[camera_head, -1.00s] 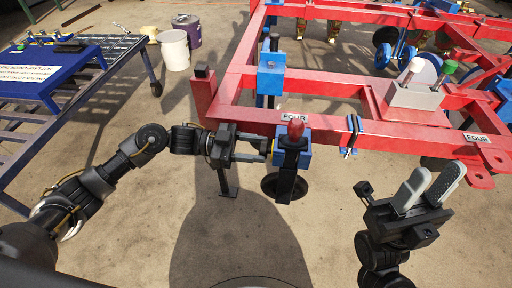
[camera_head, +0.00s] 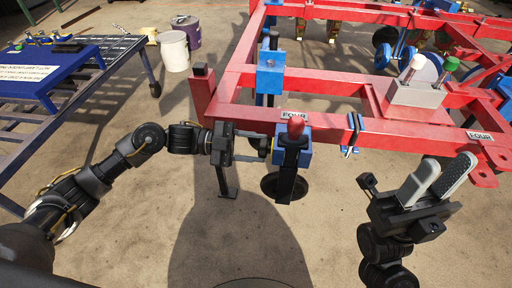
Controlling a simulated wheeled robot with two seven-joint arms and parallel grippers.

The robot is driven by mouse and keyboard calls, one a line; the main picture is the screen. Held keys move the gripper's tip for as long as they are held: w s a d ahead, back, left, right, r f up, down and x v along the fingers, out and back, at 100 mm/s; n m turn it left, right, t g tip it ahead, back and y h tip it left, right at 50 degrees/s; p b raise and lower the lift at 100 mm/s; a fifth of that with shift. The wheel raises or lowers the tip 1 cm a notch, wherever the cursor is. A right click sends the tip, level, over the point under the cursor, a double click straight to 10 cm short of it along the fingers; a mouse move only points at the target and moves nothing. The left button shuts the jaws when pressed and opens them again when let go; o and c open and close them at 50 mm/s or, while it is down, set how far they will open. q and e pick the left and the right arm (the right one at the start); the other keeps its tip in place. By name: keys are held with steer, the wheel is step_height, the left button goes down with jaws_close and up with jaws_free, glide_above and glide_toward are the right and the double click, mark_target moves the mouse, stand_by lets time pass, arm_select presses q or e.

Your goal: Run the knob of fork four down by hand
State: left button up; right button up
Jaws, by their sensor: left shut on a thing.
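My right gripper (camera_head: 446,162) is open and empty, pointing up in front of the frame's right corner.
The red frame (camera_head: 230,96) spans the back, with a blue clamp unit (camera_head: 270,75) and a grey box (camera_head: 415,94) with white and green knobs. A blue-topped bench (camera_head: 40,85) and white bucket (camera_head: 174,52) stand left. The floor in front is clear.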

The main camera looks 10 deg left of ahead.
arm_select(q)
steer(key=shift+a, duration=0.1)
stand_by(0.3)
steer(key=o, duration=1)
steer(key=a+p, duration=0.2)
steer(key=a, duration=0.8)
steer(key=shift+a, duration=0.4)
